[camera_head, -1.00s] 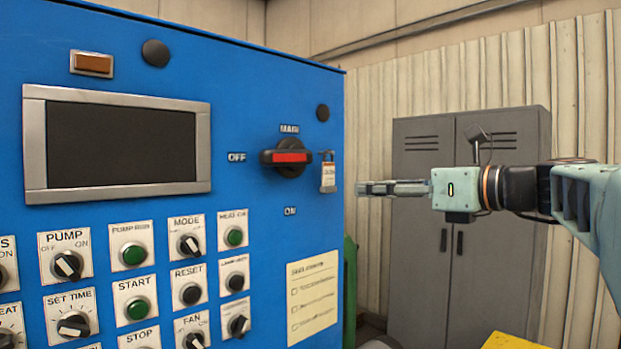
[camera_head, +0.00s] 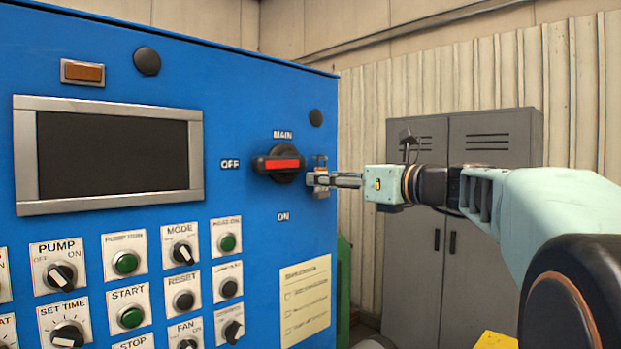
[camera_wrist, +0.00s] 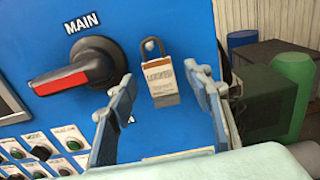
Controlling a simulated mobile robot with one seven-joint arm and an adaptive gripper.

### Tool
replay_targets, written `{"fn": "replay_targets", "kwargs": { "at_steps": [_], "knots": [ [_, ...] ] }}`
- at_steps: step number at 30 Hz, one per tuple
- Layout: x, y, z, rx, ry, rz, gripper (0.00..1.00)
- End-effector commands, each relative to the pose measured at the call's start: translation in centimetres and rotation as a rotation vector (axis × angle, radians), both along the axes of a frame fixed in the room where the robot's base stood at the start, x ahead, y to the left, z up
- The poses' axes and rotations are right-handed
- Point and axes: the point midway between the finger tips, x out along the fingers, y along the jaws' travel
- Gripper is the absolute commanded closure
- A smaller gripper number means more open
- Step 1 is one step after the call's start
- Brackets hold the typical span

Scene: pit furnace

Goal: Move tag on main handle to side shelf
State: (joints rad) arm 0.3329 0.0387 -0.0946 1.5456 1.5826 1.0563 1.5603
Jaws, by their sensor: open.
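The main handle (camera_head: 284,163) is a black rotary switch with a red bar, lying level on the blue panel between the OFF and ON labels. It also shows at the left in the wrist view (camera_wrist: 85,72). In the wrist view my gripper (camera_wrist: 158,100) is open, with one finger on each side of the tag and a gap to both. The side shelf cannot be made out.
The blue panel holds a dark screen (camera_head: 112,155), several knobs and buttons, and a paper checklist (camera_head: 305,300). A grey cabinet (camera_head: 462,230) stands behind my arm. Green and blue cylinders and dark boxes (camera_wrist: 268,95) are at the right in the wrist view.

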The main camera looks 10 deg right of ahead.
Motion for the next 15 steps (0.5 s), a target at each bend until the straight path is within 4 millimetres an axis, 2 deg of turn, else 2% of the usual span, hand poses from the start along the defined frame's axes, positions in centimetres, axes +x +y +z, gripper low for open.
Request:
{"fn": "replay_targets", "kwargs": {
  "at_steps": [8,15],
  "knots": [
    [0.08,0.06,-0.02,0.0,0.0,0.0,0.55],
    [0.07,0.04,-0.03,0.0,0.0,0.0,0.81]
  ]
}}
